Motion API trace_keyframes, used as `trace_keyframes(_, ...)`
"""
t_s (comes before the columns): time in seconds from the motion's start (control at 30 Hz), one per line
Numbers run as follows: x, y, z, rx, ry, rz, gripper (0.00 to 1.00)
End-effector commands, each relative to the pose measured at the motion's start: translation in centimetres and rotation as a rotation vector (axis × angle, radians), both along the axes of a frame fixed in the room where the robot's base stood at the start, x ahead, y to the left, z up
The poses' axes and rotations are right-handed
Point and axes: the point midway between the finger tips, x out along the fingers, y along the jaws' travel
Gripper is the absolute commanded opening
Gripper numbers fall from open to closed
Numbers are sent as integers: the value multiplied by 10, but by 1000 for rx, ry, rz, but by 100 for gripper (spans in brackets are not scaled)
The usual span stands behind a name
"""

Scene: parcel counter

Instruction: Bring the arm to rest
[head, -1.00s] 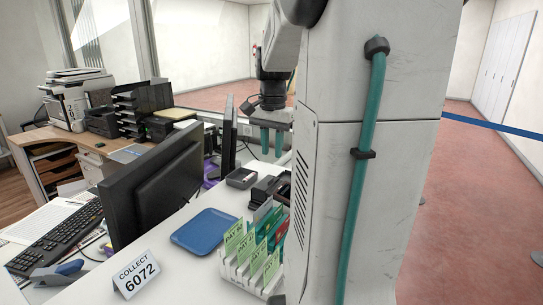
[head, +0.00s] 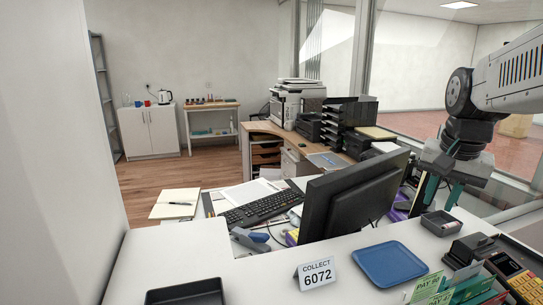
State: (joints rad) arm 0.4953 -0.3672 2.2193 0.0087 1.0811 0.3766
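My gripper (head: 443,193) shows at the right of the head view, hanging from my arm with its teal fingers pointing down. It is above the counter, just right of the black monitor (head: 352,200). The two fingers stand apart with nothing seen between them, so it looks open and empty. Part of my arm leaves the picture at the right edge.
On the white counter (head: 180,255) are a blue tray (head: 389,264), a "COLLECT 6072" sign (head: 316,274), a dark tray (head: 186,293), a small grey box (head: 440,223) and a card terminal (head: 475,248). Green cards (head: 428,288) stand at the front right.

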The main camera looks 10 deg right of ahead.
Motion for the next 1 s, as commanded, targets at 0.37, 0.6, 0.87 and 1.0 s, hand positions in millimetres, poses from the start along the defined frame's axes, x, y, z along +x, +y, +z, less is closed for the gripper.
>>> trace_keyframes(0.37, -29, 133, -3, -158, -181, 649, 25)
trace_keyframes(0.6, -60, 165, -21, -183, -185, 863, 25)
trace_keyframes(0.87, -114, 163, -52, -70, 63, 869, 25)
trace_keyframes(1.0, -125, 165, -57, -49, 109, 869, 25)
